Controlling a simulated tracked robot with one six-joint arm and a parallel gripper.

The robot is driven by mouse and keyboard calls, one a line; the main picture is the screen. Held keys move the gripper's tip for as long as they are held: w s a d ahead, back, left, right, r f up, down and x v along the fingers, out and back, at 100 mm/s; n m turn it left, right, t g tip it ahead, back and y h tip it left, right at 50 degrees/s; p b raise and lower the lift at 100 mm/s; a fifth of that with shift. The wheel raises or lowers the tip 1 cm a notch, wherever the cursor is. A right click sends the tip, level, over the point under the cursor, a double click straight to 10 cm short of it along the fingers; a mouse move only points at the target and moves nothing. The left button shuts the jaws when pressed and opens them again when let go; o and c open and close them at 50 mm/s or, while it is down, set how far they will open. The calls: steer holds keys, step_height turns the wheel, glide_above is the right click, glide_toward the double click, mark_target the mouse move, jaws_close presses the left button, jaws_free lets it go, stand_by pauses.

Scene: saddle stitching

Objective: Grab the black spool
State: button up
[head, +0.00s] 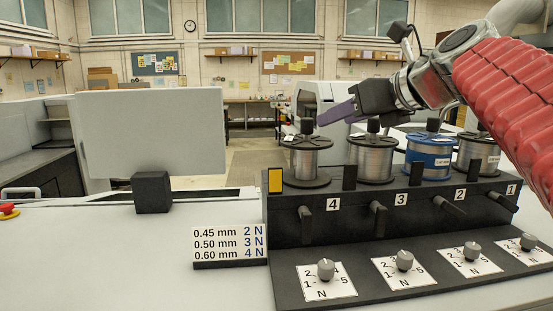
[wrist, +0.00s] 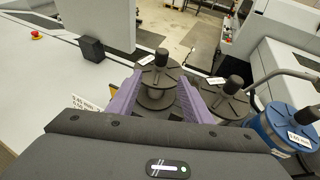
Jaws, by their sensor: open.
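Several wire spools stand in a row on the black tension stand. The spool at station 4 (head: 307,160) has silver wire, black flanges and a black knob on top. In the wrist view, this spool (wrist: 160,76) looks dark and lies between my purple fingers. My gripper (head: 334,114) is open above stations 4 and 3, tilted down to the left; its fingers also show in the wrist view (wrist: 158,92). It holds nothing. The station 3 spool (head: 372,160) also has silver wire and dark flanges. No wholly black spool stands out in the head view.
A blue-flanged spool (head: 428,152) and another silver one (head: 478,154) stand to the right. The black stand (head: 390,220) has pegs and numbered dials. A wire-size sign (head: 229,244) and a grey panel (head: 150,130) on a black block are left.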

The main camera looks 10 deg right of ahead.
mark_target(310, 129)
stand_by(0.3)
steer(key=x, duration=0.8)
steer(key=shift+w, duration=0.25)
steer(key=shift+a+f, duration=0.1)
steer(key=shift+x, duration=2.6)
steer(key=shift+c, duration=0.5)
jaws_close()
